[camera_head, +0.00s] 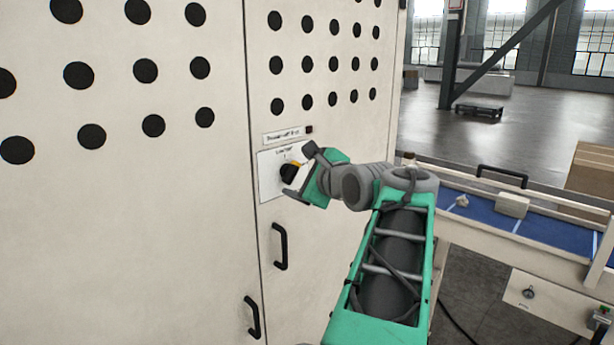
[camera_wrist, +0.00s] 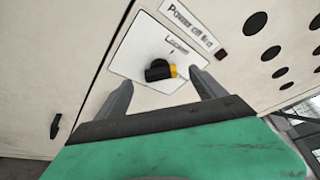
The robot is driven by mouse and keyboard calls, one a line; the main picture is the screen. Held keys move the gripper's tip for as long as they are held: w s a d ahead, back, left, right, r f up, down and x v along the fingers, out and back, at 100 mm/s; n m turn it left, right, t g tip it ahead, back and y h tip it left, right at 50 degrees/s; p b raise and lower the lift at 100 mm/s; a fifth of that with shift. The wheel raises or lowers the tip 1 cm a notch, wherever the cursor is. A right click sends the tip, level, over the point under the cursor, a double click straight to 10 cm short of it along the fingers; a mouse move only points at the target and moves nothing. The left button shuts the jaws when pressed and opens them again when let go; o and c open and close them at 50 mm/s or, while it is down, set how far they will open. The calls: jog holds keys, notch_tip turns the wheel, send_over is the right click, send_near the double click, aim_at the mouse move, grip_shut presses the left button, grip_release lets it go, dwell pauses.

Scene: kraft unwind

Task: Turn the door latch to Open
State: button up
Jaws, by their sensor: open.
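The door latch (camera_head: 288,172) is a black knob with a yellow mark, set on a white label plate (camera_head: 268,181) on the cream cabinet door. In the wrist view the latch (camera_wrist: 159,70) lies between and beyond the two grey fingers, its yellow end pointing right. The plate's lettering looks like "Locked", with a small mark below it. My gripper (camera_wrist: 163,92) is open, with its fingers apart on either side of the latch. I cannot tell whether either finger touches it. In the head view my gripper (camera_head: 292,170) partly hides the latch and plate.
A "Power off first" style label (camera_head: 283,136) with a dark red indicator sits above the plate. Black door handles (camera_head: 280,246) stick out below. A blue conveyor (camera_head: 480,213) carrying small items stands at the right. Rows of round holes mark the cabinet's upper part.

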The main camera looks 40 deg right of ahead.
aim_at(292, 171)
jog(key=x, duration=0.4)
jog(key=shift+c, duration=0.6)
jog(key=c, duration=1.3)
jog(key=shift+p, duration=0.5)
jog(key=shift+c, duration=0.2)
jog(key=shift+r+m+y+p, duration=0.15)
jog(key=shift+m+y+p, duration=0.2)
jog(key=shift+p, duration=0.95)
jog(key=shift+d+m+g+y+p, duration=0.3)
jog(key=shift+m+p, duration=0.35)
jog(key=shift+p, duration=1.55)
jog(key=shift+a+m+g+y+p, duration=0.1)
jog(key=shift+m+y+p, duration=0.4)
jog(key=shift+p, duration=1.65)
